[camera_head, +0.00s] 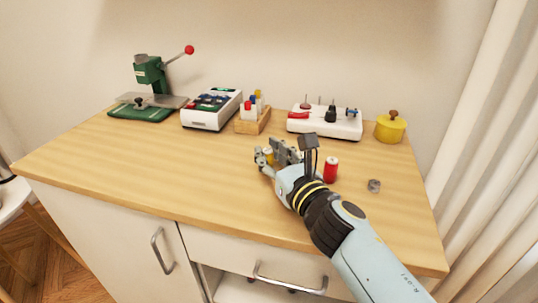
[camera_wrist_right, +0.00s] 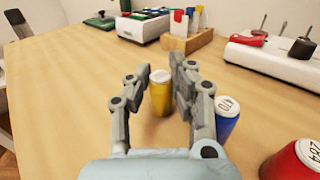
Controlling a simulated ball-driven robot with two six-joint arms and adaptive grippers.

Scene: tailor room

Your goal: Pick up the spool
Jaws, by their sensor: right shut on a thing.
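A yellow spool (camera_wrist_right: 160,97) with a white top stands upright between the two fingers of my right gripper (camera_wrist_right: 162,85) in the right wrist view. The gripper is shut on it, low over the wooden table. In the head view my right gripper (camera_head: 268,157) reaches in from the lower right and covers most of the yellow spool. A blue spool (camera_wrist_right: 227,120) stands just right of the fingers, and a red spool (camera_wrist_right: 292,162) stands further right; the red one also shows in the head view (camera_head: 331,169). My left gripper is not in view.
At the back of the table (camera_head: 130,160) stand a green press (camera_head: 150,80), a white case (camera_head: 211,110), a wooden holder (camera_head: 252,121), a white tool stand (camera_head: 325,120) and a yellow pot (camera_head: 390,127). A small metal piece (camera_head: 374,186) lies at right. The left front is clear.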

